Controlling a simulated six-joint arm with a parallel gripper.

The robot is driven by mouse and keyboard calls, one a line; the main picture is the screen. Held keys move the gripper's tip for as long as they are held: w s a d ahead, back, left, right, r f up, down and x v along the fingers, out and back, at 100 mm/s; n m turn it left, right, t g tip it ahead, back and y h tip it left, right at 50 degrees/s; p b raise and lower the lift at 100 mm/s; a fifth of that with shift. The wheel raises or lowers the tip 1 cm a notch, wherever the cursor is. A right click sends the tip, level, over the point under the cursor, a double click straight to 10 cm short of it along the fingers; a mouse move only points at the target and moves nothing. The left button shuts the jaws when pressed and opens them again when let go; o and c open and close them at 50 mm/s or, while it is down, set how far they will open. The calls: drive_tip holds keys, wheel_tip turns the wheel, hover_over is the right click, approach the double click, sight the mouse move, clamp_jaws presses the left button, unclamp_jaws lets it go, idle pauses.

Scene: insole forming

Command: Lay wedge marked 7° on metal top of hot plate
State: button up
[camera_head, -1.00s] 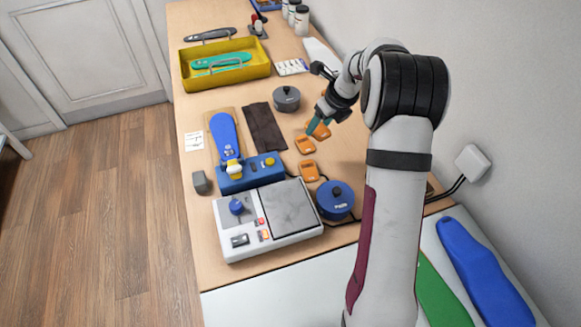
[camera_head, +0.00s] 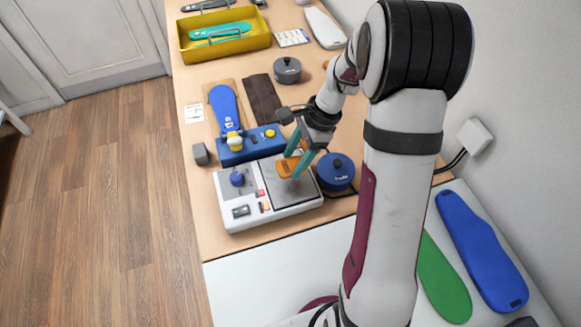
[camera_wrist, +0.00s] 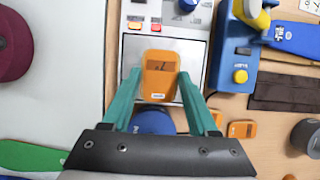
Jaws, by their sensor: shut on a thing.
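My gripper (camera_head: 299,164) is shut on an orange wedge (camera_head: 287,167), over the metal top (camera_head: 303,193) of the hot plate (camera_head: 233,219). In the wrist view the wedge (camera_wrist: 160,82) sits between the two teal fingers, with the metal top (camera_wrist: 134,52) behind it. A dark mark shows on the wedge's upper face, too small to read surely. I cannot tell whether the wedge touches the metal or hangs just above it. The hot plate is a white unit with a blue knob (camera_head: 238,178) left of its square grey top.
A blue lidded pot (camera_head: 336,172) stands close right of the hot plate. A blue device (camera_head: 237,151) with a blue insole is just behind it. Other orange wedges (camera_wrist: 242,129) lie on the table nearby. A yellow tray (camera_head: 190,55) is at the back.

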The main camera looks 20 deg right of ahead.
sight(295, 162)
drive_tip(key=shift+w+a+f, duration=0.1)
drive_tip(key=shift+a+f, duration=0.05)
drive_tip(key=shift+f, duration=0.6)
drive_tip(key=shift+w+a+f, duration=0.1)
drive_tip(key=shift+f, duration=0.7)
drive_tip(key=shift+w+a+f, duration=0.1)
drive_tip(key=shift+a+f, duration=0.05)
drive_tip(key=shift+f, duration=0.6)
drive_tip(key=o, duration=1.3)
drive_tip(key=shift+f, duration=0.1)
drive_tip(key=v, duration=1.2)
drive_tip(key=s+a+r+n+h, duration=0.1)
drive_tip(key=s+a+n, duration=0.3)
drive_tip(key=s, duration=0.4)
drive_tip(key=s+a+r+n+h, duration=0.1)
drive_tip(key=s+a+r+n, duration=0.1)
drive_tip(key=s+a+n, duration=0.2)
drive_tip(key=s+a+r+n, duration=0.2)
drive_tip(key=s+a+n, duration=0.1)
drive_tip(key=s, duration=0.8)
drive_tip(key=shift+s+a+n+h, duration=0.35)
drive_tip(key=shift+a+n+h, duration=0.05)
drive_tip(key=shift+n, duration=0.4)
